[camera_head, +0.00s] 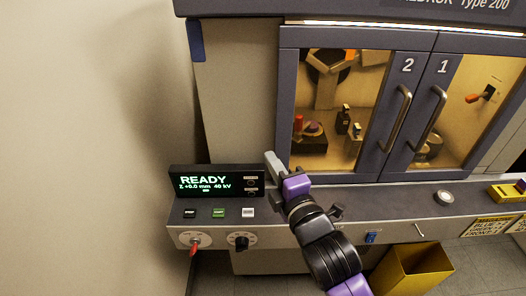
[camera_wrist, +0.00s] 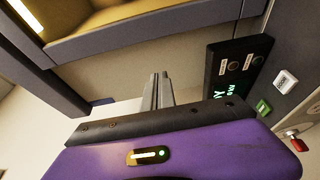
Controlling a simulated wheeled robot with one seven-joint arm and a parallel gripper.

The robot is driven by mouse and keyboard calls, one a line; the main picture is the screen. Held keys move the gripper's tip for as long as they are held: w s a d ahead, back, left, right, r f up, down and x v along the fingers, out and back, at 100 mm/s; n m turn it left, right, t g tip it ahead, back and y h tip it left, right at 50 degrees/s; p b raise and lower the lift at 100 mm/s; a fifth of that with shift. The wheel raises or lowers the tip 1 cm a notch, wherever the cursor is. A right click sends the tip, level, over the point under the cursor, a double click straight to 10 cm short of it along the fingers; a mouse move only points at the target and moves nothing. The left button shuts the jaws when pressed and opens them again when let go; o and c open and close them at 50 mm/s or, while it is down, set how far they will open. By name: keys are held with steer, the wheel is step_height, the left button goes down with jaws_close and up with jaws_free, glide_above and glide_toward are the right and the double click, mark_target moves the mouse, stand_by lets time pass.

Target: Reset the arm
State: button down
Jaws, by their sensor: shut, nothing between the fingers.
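My gripper (camera_head: 273,163) is at the end of my purple and black arm, in front of the machine. Its fingers are shut and empty, pointing up and left, just right of the display panel (camera_head: 215,183). The panel reads READY with a line of smaller green text. In the wrist view my shut fingers (camera_wrist: 158,90) stand upright beyond the purple gripper body, with the machine's front behind them. The display shows on the right there (camera_wrist: 236,68).
Behind are two closed glass doors, numbered 2 (camera_head: 342,100) and 1 (camera_head: 465,100), with metal handles. Below the display are a black, a green and a white button (camera_head: 247,212), a red-handled switch (camera_head: 194,245) and a black knob (camera_head: 241,242). A yellow bin (camera_head: 412,270) stands at lower right.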

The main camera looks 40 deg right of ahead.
steer(key=shift+s, duration=0.2)
steer(key=shift+a, duration=0.1)
steer(key=s+a+f+m+g+y, duration=0.1)
steer(key=s+a+f+m, duration=0.2)
steer(key=s, duration=0.8)
steer(key=s+a+f+m+y, duration=0.2)
steer(key=s+m, duration=0.5)
steer(key=s, duration=0.4)
steer(key=s+a+f+m+g+y, duration=0.1)
steer(key=s+a+f+m, duration=0.3)
steer(key=s, duration=0.7)
steer(key=shift+s+a+m+g+y, duration=0.3)
steer(key=shift+a+m, duration=0.05)
steer(key=shift+m, duration=0.15)
